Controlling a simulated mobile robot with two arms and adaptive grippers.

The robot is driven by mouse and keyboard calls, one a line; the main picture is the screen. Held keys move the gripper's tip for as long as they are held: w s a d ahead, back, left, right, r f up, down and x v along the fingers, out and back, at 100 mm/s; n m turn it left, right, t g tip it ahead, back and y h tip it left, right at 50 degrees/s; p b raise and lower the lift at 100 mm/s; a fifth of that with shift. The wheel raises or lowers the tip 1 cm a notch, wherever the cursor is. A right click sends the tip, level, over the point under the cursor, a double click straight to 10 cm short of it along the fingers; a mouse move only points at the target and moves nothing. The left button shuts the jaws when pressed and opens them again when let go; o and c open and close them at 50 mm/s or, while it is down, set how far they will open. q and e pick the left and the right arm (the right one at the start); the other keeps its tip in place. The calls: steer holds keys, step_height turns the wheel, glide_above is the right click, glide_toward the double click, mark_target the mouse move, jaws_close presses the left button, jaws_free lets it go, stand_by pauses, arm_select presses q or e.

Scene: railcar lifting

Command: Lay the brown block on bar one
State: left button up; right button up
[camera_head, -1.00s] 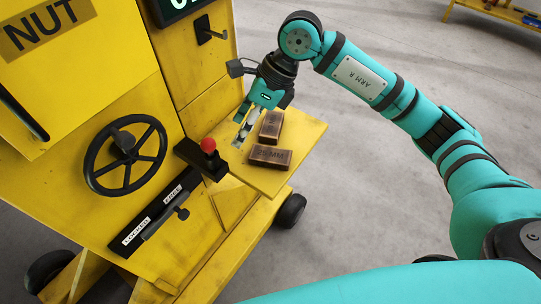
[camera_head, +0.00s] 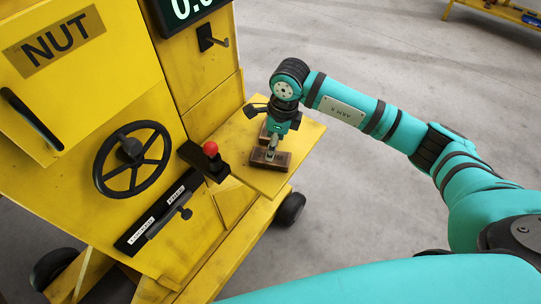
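Two brown blocks lie on the yellow shelf (camera_head: 304,138) of the machine. The near brown block (camera_head: 283,162) shows its front face and most of its top. The other brown block (camera_head: 264,131) is mostly hidden behind my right gripper. My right gripper (camera_head: 270,153) points down at the near block, its fingertips at the block's top. Its finger gap is too small to make out, and I cannot tell whether it touches or grips the block. My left gripper is out of view. I cannot pick out bar one here.
A red-knobbed lever (camera_head: 210,149) stands just left of the shelf. A black handwheel (camera_head: 131,158) and a black slide lever (camera_head: 168,222) sit on the yellow machine front. A black hook (camera_head: 212,39) juts out above. Grey floor lies open to the right.

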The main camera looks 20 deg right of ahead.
mark_target(282, 159)
steer(key=f, duration=0.1)
steer(key=f+p, duration=0.2)
steer(key=f, duration=0.1)
steer(key=shift+a+f, duration=0.1)
steer(key=shift+a, duration=0.15)
steer(key=shift+f, duration=0.6)
steer(key=c, duration=1)
steer(key=shift+r, duration=0.1)
steer(key=shift+r, duration=0.1)
